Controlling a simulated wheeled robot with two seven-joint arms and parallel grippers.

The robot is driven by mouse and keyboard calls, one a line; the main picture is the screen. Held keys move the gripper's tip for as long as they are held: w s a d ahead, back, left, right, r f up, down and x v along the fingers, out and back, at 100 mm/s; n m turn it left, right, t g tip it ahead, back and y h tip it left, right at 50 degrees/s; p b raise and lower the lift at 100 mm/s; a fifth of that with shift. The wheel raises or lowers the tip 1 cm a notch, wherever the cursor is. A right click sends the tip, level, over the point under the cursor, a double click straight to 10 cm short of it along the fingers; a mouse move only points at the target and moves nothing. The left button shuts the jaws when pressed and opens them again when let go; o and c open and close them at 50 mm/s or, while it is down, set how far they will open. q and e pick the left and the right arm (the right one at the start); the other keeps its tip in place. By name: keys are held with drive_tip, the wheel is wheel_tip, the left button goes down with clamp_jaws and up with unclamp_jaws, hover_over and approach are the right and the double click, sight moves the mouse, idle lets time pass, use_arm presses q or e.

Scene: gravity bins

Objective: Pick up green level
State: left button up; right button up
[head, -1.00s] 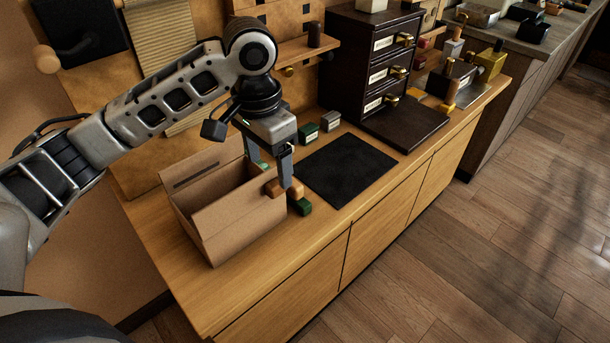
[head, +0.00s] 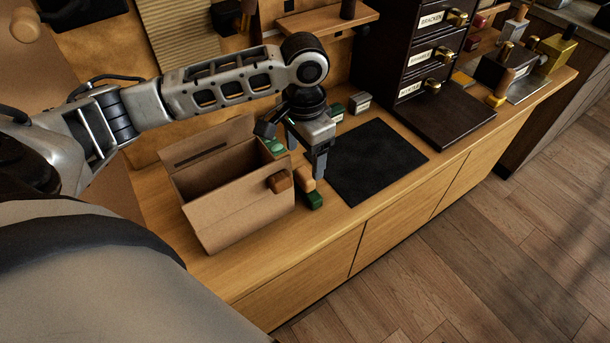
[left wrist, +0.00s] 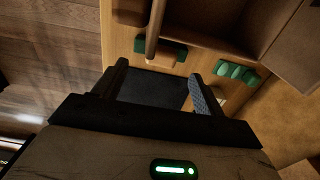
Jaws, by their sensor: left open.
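A bright green piece with rounded lumps (head: 275,146) lies by the back right corner of the cardboard box, partly hidden by my gripper; it also shows in the left wrist view (left wrist: 236,72). A dark green block (head: 315,200) with a light wooden part lies beside the box's right side, and it shows in the left wrist view (left wrist: 175,50). I cannot tell for sure which one is the level. My left gripper (head: 307,165) is open and empty, pointing down just right of the box, above and behind the dark green block. My right gripper is not in view.
The open cardboard box (head: 240,205) stands on the wooden counter, with a brown wooden piece (head: 280,181) at its right corner. A black mat (head: 375,160) lies clear to the right. Small labelled blocks (head: 358,103) sit behind it. A dark drawer cabinet (head: 400,50) stands farther right.

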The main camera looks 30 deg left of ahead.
sight(305, 173)
use_arm(q)
drive_tip(key=f, duration=0.5)
drive_tip(key=shift+w+f+p, duration=0.2)
drive_tip(key=shift+f+p, duration=0.1)
drive_tip(key=c, duration=1.4)
drive_tip(key=shift+r, duration=0.15)
drive_tip(key=shift+r, duration=0.5)
drive_tip(key=d+r, duration=0.8)
drive_tip(key=d, duration=0.1)
drive_tip(key=d+r+b, duration=0.1)
drive_tip(key=d+r, duration=0.2)
drive_tip(key=d, duration=0.2)
drive_tip(key=shift+w+r, duration=0.15)
drive_tip(key=shift+r, duration=0.25)
